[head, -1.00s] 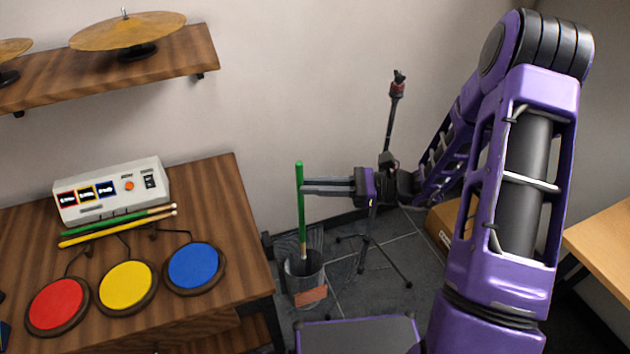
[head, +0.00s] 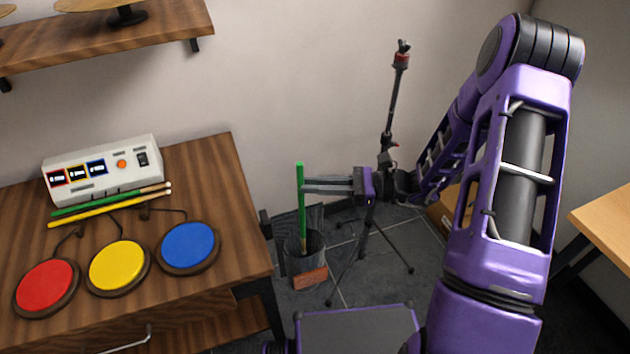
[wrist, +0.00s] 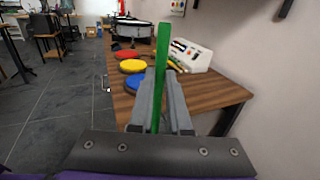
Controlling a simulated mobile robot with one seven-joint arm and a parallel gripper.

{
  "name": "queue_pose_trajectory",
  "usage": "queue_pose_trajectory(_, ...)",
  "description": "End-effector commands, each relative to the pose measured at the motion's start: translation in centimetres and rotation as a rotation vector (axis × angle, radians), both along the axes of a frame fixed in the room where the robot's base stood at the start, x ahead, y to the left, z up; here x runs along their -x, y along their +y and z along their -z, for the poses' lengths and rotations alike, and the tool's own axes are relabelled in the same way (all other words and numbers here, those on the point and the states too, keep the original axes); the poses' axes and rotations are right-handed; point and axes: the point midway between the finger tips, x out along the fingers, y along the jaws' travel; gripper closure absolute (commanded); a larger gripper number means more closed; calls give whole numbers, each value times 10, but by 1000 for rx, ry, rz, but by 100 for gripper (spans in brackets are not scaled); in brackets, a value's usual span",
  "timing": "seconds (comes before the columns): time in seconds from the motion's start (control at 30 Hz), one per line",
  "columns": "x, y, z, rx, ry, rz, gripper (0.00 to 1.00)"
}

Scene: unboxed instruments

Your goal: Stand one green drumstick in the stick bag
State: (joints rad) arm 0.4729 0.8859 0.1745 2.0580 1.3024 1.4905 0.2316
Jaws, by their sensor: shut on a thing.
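My gripper (head: 305,185) is shut on a green drumstick (head: 301,195), holding it upright near its upper part. The held stick also shows between the fingers in the wrist view (wrist: 163,60). The stick bag (head: 313,268), a dark open-topped holder with a reddish-brown patch, stands on the floor beside the table. The stick's pale lower end shows within the outline of the bag's mouth; I cannot tell how deep it reaches. A second green drumstick (head: 105,204) lies on the table.
A yellow drumstick (head: 100,213) lies beside the green one, before a white module (head: 103,170). Red, yellow and blue pads sit on the wooden table (head: 200,160). A black stand (head: 367,225) rises behind my gripper. Cymbals rest on a wall shelf (head: 165,30).

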Motion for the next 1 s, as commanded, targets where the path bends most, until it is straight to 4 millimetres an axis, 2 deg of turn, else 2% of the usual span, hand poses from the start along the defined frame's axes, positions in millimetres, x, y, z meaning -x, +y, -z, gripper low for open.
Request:
queue_pose_trajectory(0.1, 0, 0, 13, 0, 0, 0, 100)
queue_pose_trajectory(0.4, 0, 0, 32, 1, -1, 0, 100)
queue_pose_trajectory(0.9, 0, 0, 37, 1, -1, 0, 100)
queue_pose_trajectory(0.93, 0, 0, 37, 1, -1, 0, 81)
queue_pose_trajectory(1.0, 0, 0, 37, 1, -1, 0, 68)
